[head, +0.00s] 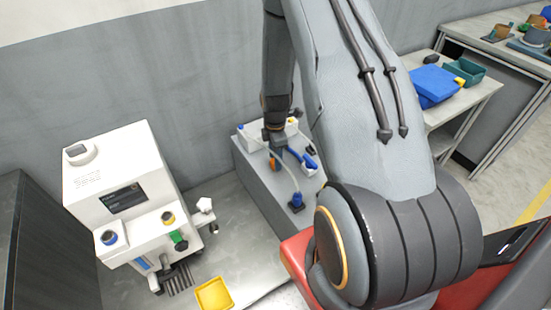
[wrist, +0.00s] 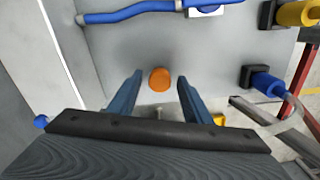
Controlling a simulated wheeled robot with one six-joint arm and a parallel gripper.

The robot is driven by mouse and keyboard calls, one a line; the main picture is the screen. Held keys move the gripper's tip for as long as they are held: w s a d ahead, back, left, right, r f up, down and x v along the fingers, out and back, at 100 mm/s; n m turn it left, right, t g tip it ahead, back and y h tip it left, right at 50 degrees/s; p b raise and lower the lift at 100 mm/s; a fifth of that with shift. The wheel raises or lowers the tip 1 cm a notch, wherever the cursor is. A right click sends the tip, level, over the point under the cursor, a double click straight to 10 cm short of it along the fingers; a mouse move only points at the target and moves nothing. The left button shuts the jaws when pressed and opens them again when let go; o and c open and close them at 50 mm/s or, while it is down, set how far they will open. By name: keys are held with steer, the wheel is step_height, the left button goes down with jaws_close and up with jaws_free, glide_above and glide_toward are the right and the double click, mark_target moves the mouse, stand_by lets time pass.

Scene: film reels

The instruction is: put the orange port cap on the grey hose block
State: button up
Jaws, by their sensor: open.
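The orange port cap (wrist: 160,78) shows as a small rounded orange piece on a light grey surface in the wrist view. My gripper (wrist: 160,94) is open, with one blue finger on each side of the cap and a visible gap on both sides. I cannot tell how far the fingertips are above the surface. In the head view my gripper (head: 274,142) points down over the grey block (head: 262,184), with an orange spot just below it. I cannot tell whether this block is the grey hose block.
A blue hose (wrist: 135,12) runs along the top of the wrist view. Blue (wrist: 264,83) and yellow (wrist: 297,14) connectors in dark holders are to the right. A white machine (head: 125,190) and a yellow tray (head: 214,294) are left of the block in the head view.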

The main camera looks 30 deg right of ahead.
step_height(320, 180, up, 12)
steer(key=f+b, duration=0.1)
steer(key=b, duration=0.1)
steer(key=s+a+r+m, duration=1.3)
steer(key=s+a+m, duration=0.2)
steer(key=s, duration=0.2)
steer(key=shift+a+r+t, duration=0.15)
steer(key=shift+r+t, duration=0.15)
